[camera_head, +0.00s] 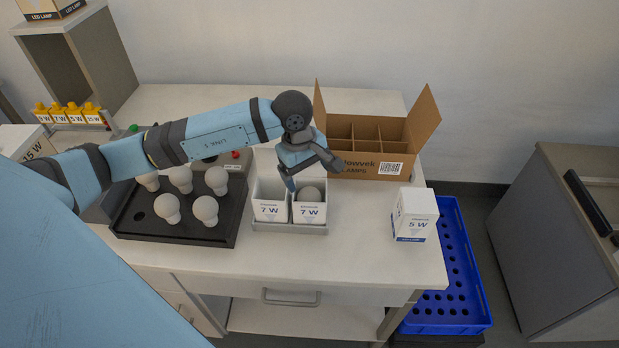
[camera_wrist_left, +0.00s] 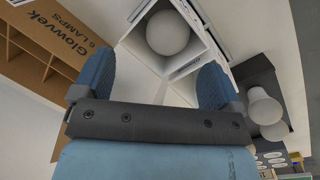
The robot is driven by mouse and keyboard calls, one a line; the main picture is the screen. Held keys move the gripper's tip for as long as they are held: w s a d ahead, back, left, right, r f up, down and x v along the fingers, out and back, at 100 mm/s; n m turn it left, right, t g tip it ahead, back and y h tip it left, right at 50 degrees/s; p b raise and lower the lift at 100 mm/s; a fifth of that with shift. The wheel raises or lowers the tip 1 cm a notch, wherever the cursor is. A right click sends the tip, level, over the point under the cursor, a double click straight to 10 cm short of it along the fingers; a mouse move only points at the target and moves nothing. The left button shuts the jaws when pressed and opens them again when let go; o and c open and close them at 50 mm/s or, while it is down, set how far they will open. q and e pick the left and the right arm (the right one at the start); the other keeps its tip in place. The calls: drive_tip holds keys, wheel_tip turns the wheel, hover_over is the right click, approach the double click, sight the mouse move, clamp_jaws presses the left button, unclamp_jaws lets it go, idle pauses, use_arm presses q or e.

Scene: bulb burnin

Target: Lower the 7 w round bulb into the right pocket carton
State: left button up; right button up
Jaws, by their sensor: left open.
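A round white bulb (camera_head: 310,194) sits inside the right 7 W carton (camera_head: 309,213), its globe showing in the open top. It also shows in the left wrist view (camera_wrist_left: 168,33), with carton walls around it. The left 7 W carton (camera_head: 270,211) stands beside it, open, and no bulb shows in it. Both cartons stand in a grey holder (camera_head: 290,229). My left gripper (camera_head: 308,172) is above the cartons with its fingers apart; in the left wrist view (camera_wrist_left: 155,78) nothing is between them. The bulb lies beyond the fingertips. My right gripper is not in view.
A black tray (camera_head: 222,236) with several bulbs lies left of the cartons. An open brown divided box (camera_head: 370,168) stands behind. A closed 5 W carton (camera_head: 415,215) stands at the right. A blue crate (camera_head: 462,270) is beside the table. Table space between the holder and 5 W carton is clear.

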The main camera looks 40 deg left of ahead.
use_arm(q)
wheel_tip(320, 180, up, 11)
drive_tip(key=s+a, duration=0.1)
drive_tip(key=shift+a, duration=0.3)
idle(0.8)
